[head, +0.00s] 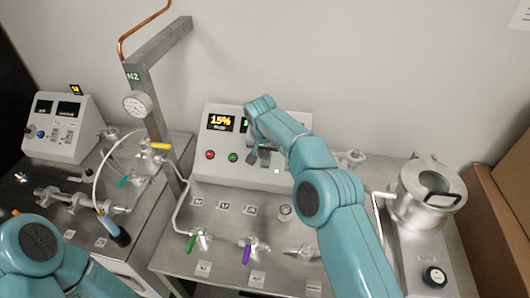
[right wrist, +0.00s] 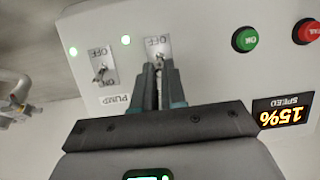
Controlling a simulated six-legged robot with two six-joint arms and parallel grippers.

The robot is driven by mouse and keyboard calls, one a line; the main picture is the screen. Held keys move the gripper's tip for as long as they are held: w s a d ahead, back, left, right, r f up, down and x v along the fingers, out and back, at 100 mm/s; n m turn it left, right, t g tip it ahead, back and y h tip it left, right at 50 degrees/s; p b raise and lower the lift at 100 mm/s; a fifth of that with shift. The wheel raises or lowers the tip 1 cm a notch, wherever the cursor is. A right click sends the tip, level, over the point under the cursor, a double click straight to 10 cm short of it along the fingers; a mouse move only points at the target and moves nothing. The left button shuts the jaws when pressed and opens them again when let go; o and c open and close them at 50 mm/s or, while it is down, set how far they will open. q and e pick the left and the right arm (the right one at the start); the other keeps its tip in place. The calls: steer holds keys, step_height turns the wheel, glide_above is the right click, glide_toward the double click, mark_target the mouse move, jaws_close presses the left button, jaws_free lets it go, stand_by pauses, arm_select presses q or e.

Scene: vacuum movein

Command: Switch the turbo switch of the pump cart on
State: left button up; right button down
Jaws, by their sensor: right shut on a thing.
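The pump cart's control box (head: 205,180) is a pale panel with a lit 15% display. My right gripper (right wrist: 160,82) is at a toggle switch (right wrist: 158,44), with its narrow fingers shut around the lever. Only the OFF end of that switch plate shows; the fingers hide the rest and any name label. Beside it is a second toggle switch (right wrist: 103,70) with OFF and ON marks and a PUMP label (right wrist: 115,100). In the head view my right arm covers part of the panel. My left gripper is outside the view.
A green ON button (right wrist: 244,39) and a red button (right wrist: 306,31) are near the gripper. Small green lights (right wrist: 126,40) glow by the switches. Valves with green and purple handles (head: 247,252) stand on the cart top. A metal chamber (head: 425,185) stands at the right.

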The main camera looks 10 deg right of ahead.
steer(key=c, duration=1.2)
jaws_free()
steer(key=shift+f, duration=0.1)
steer(key=v, duration=1.6)
steer(key=shift+w+r, duration=0.1)
steer(key=shift+r, duration=0.1)
